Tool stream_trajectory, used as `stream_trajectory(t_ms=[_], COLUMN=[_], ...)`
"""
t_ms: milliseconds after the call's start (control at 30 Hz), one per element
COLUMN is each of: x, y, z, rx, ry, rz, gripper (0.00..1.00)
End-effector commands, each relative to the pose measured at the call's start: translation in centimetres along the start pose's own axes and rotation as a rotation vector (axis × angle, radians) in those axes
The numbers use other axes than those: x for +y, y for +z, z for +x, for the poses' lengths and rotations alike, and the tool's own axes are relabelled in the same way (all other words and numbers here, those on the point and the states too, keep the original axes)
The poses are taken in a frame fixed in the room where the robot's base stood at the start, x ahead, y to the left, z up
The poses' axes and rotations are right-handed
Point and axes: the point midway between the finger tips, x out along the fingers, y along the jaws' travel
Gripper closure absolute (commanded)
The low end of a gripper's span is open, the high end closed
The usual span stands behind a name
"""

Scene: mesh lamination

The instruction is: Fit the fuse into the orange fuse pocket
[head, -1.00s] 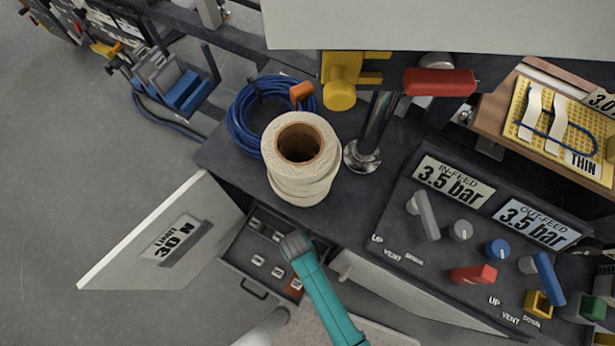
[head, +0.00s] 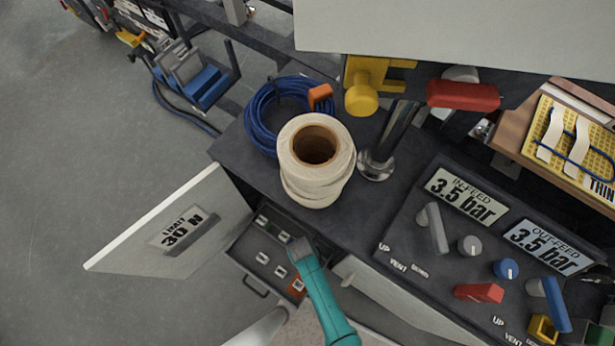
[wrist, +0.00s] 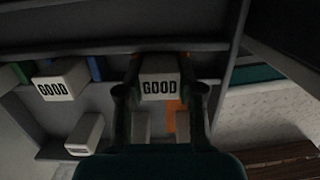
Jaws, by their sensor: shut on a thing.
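My gripper (wrist: 160,92) is shut on a pale, box-shaped fuse (wrist: 160,88) marked GOOD, with a dark finger on each side of it. Orange of the fuse pocket (wrist: 173,109) shows just behind and below the held fuse in the wrist view. I cannot tell whether the fuse is inside the pocket or in front of it. In the head view my teal arm reaches over an open drawer (head: 238,252), and its end hides the gripper. An orange patch (head: 297,287) with a pale piece shows at the drawer's near right corner.
Another GOOD fuse (wrist: 57,84) sits to the left, by blue and green pockets, with a pale block (wrist: 86,134) below it. A cabinet door (head: 160,225) stands open left of the drawer.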

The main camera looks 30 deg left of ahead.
Motion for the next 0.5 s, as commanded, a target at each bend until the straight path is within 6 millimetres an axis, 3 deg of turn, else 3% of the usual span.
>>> stream_trajectory(t_ms=[133,167,267,500], x=[0.01,-0.02,-0.03,-0.03], y=[-0.03,-0.05,-0.05,-0.05], z=[0.24,0.29,0.27,0.26], rx=[0.000,0.001,0.000,0.001], ry=[0.000,-0.001,-0.001,-0.001], rz=[0.000,0.000,0.000,0.000], gripper=[1.00,0.61,0.38,0.38])
